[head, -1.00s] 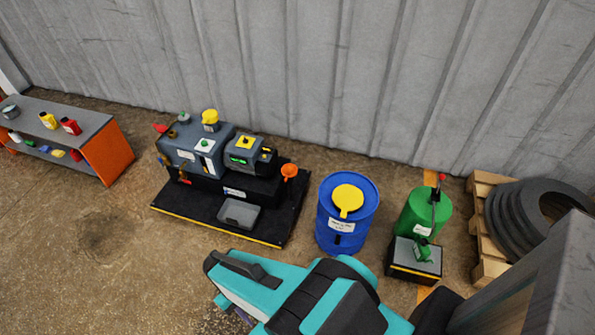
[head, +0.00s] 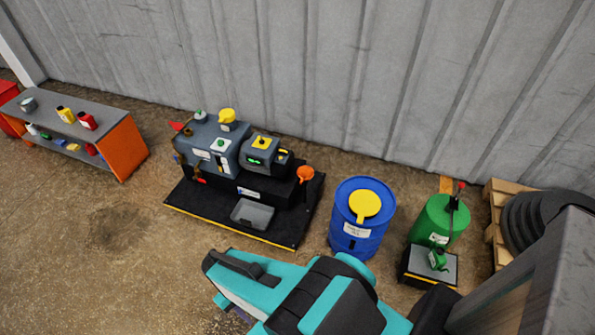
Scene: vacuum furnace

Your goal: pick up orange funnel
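The orange funnel (head: 305,174) stands at the right end of the grey and black machine (head: 230,155), above its black base mat. It looks upright, with its wide mouth up; what holds its lower end is too small to tell. My teal and black arm (head: 310,295) fills the lower middle of the head view, nearer to me than the machine. Its end, around the lower left of the arm, is mostly hidden behind the arm's own body, so the fingers do not show clearly. Nothing visible touches the funnel.
A green drum (head: 433,222) and a pallet (head: 497,228) are farther right. A grey tray (head: 252,214) lies on the mat. An orange-sided shelf (head: 122,148) stands left. Floor at lower left is free.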

